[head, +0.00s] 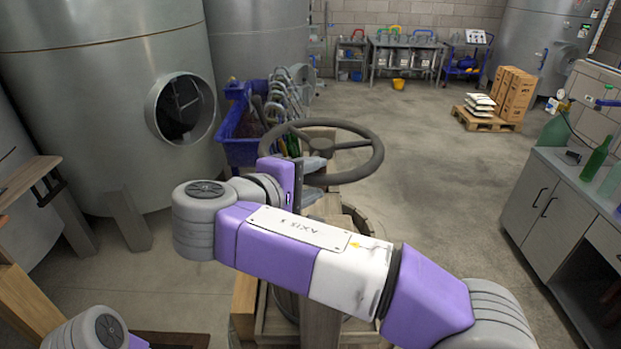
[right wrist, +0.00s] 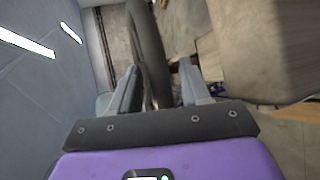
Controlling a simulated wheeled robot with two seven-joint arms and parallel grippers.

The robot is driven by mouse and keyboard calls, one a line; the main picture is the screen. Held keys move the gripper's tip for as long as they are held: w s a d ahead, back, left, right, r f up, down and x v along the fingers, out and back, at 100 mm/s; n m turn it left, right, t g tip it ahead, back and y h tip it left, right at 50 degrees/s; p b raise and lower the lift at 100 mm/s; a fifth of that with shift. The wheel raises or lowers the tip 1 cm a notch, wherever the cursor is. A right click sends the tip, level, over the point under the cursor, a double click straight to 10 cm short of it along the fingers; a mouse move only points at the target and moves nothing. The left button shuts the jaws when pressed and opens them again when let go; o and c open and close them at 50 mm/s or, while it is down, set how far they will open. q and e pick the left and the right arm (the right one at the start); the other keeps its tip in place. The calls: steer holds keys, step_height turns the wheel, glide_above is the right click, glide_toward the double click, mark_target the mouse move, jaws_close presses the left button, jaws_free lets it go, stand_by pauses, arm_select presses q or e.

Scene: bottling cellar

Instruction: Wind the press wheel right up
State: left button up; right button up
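The press wheel (head: 376,157) is a dark handwheel with spokes. It lies roughly level above the wooden press (head: 318,320) in the middle of the head view, and my right arm hides part of the press. My right gripper (head: 312,168) is at the wheel's near left side. In the right wrist view, the wheel rim (right wrist: 149,55) runs between the two grey fingers of that gripper (right wrist: 158,75). The fingers are spread, with gaps beside the rim. My left gripper is not in view; a grey joint of my left arm shows at the lower left.
Large steel tanks (head: 110,60) stand at the left. A blue bin (head: 240,130) and a row of hoses stand behind the wheel. A grey cabinet (head: 545,200) with green bottles (head: 596,160) is at the right. The floor between is clear.

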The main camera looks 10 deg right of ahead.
steer(key=shift+w, duration=0.1)
jaws_close()
